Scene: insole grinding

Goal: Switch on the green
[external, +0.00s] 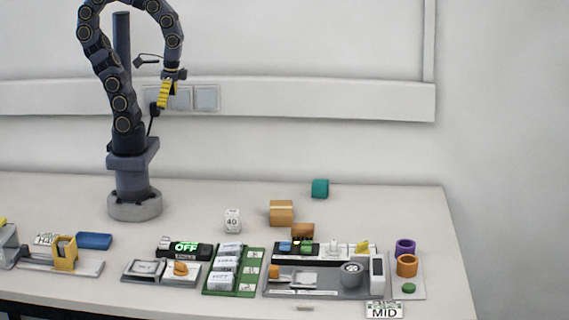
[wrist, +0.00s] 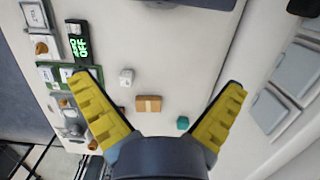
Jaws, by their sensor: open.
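A black display box (external: 168,248) shows the word OFF in lit green letters. It also shows in the wrist view (wrist: 80,46). In front of it is a grey panel with a white rocker-like plate (external: 145,268) and an orange knob (external: 181,268); the knob also shows in the wrist view (wrist: 41,48). A small green round piece (external: 408,288) lies on a grey plate at the right.
A green board (external: 247,250) with white labelled blocks stands right of the panel. A crowded grey tray (external: 330,290) and purple and orange rings are farther right. A white cube (external: 232,220), cardboard box (external: 281,212) and teal cube (external: 320,188) stand behind. The back left is clear.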

